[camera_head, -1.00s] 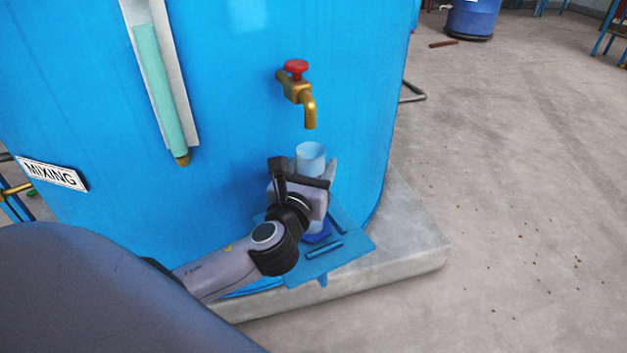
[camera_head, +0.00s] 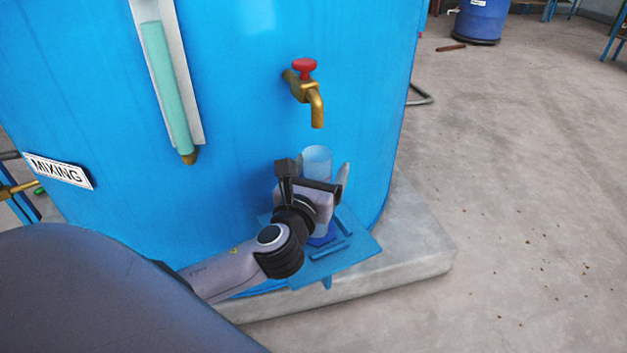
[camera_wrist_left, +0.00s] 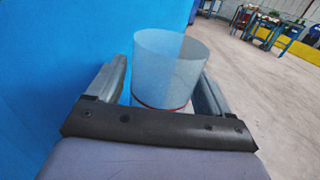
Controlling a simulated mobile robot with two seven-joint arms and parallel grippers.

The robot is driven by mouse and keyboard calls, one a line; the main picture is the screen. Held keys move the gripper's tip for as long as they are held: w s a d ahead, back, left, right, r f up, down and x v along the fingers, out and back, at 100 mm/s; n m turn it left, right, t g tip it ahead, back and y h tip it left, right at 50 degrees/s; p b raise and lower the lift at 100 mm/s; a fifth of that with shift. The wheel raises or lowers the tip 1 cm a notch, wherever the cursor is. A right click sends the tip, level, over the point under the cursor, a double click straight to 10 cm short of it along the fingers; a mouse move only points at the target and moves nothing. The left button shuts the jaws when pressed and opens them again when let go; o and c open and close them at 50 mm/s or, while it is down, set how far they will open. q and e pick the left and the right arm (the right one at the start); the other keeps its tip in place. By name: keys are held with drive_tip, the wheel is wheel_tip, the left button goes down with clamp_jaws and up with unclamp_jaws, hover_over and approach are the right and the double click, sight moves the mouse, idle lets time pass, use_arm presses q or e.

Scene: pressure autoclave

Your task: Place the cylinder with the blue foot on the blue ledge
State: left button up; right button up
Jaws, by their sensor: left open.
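The clear cylinder (camera_head: 317,160) stands upright on the blue ledge (camera_head: 345,262), close to the blue tank and below the brass tap. Its blue foot (camera_head: 321,240) shows on the ledge, partly hidden by my gripper. My left gripper (camera_head: 323,172) is open, with its fingers on either side of the cylinder. In the left wrist view the cylinder (camera_wrist_left: 165,70) stands between the two spread fingers (camera_wrist_left: 165,85), with a gap visible at the upper right. My right gripper is not in view.
A brass tap (camera_head: 317,108) with a red handle (camera_head: 304,67) juts from the tank (camera_head: 240,90) above the cylinder. A sight tube (camera_head: 168,90) and a MIXING sign (camera_head: 57,170) are on the tank. A concrete plinth (camera_head: 425,250) lies under the ledge; the floor at right is mostly clear.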

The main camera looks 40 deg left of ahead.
use_arm(q)
drive_tip(key=shift+s+d, duration=0.15)
drive_tip(key=shift+s, duration=0.25)
drive_tip(key=p+v, duration=0.2)
drive_tip(key=v, duration=0.9)
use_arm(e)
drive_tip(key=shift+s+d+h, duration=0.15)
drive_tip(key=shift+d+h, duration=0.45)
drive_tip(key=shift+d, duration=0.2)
use_arm(q)
drive_tip(key=s+d+f+n+g+h, duration=0.2)
drive_tip(key=d+f+n+g+h, duration=0.35)
drive_tip(key=d+f+n, duration=0.55)
drive_tip(key=d+n+h, duration=0.1)
drive_tip(key=n+h, duration=0.1)
drive_tip(key=n, duration=0.4)
drive_tip(key=s+d+r+n+h, duration=0.1)
drive_tip(key=d+n+h, duration=0.1)
drive_tip(key=n, duration=0.4)
drive_tip(key=d+r+n+h, duration=0.1)
drive_tip(key=n+h, duration=0.1)
drive_tip(key=n, duration=0.5)
drive_tip(key=shift+s+d, duration=0.3)
drive_tip(key=shift+s, duration=0.1)
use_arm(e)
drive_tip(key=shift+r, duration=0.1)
